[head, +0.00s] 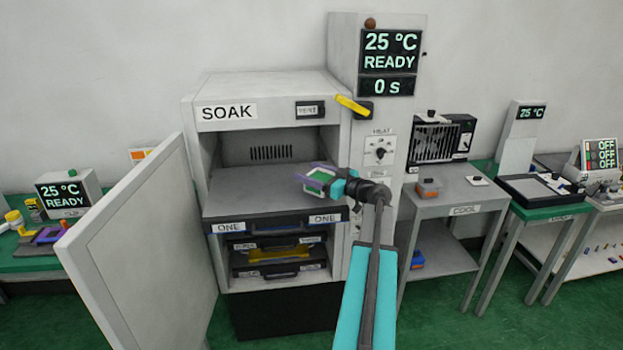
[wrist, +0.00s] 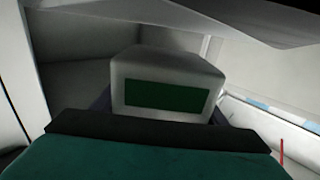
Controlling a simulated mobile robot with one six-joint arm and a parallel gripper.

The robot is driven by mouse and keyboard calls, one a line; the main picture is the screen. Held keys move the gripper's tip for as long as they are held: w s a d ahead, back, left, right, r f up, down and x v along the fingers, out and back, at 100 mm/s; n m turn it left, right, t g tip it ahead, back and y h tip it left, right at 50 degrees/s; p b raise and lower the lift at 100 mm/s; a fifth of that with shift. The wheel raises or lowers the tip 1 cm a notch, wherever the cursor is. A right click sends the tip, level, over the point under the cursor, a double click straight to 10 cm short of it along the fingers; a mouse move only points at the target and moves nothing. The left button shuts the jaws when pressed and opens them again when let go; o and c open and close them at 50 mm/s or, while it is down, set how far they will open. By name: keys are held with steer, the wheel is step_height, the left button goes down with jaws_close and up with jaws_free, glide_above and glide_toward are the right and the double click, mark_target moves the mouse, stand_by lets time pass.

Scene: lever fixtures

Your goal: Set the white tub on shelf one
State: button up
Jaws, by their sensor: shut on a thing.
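The white tub (wrist: 168,62) with a green label fills the middle of the wrist view. My gripper (head: 316,180) is shut on it; dark finger parts show at both sides of the tub in the wrist view. In the head view the tub (head: 320,174) shows only as a small pale and green patch between the purple fingers. Shelf one (head: 240,190), a grey plate with a dark front edge marked ONE, sits in the SOAK oven. My gripper appears over its right front part. I cannot tell the gap between tub and shelf.
The oven door (head: 140,240) stands open at the left. Shelf one looks bare at its left and middle. Lower shelves (head: 280,262) are below it, one with a yellow item. The oven's control column (head: 375,110) rises close at the right, with a yellow lever (head: 351,105).

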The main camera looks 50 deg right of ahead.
steer(key=shift+f+p, duration=0.35)
steer(key=shift+f, duration=0.8)
steer(key=shift+f, duration=0.1)
steer(key=o, duration=1.2)
steer(key=shift+c, duration=0.2)
steer(key=s+b, duration=0.1)
steer(key=s, duration=0.3)
steer(key=s+b, duration=0.1)
steer(key=s, duration=0.3)
steer(key=s+d+b, duration=0.1)
steer(key=s, duration=0.3)
